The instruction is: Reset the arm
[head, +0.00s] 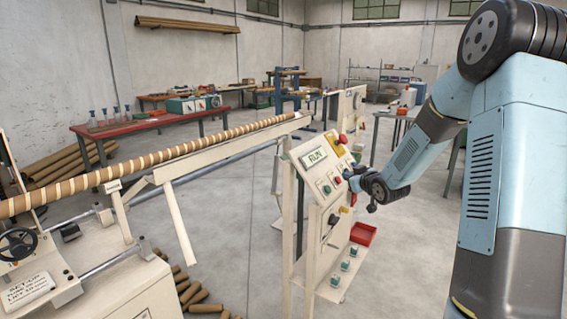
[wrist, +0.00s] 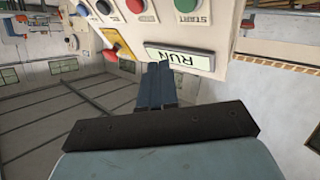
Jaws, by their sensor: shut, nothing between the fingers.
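My arm reaches in from the right in the head view, and my gripper (head: 350,174) is close to the face of the control panel (head: 304,184). In the wrist view the blue fingers of my gripper (wrist: 159,68) are together, with nothing between them. The fingertips overlap the lower edge of the display reading RUN (wrist: 180,58) in that picture; I cannot tell whether they touch the panel. The display (head: 316,157) is lit pale green in the head view.
A long striped tube (head: 190,149) lies along the cream winder frame at the left. Loose brown tubes (head: 196,296) lie on the floor. A red tray (head: 362,234) sits low on the panel stand. A red workbench (head: 140,125) stands behind. The middle floor is clear.

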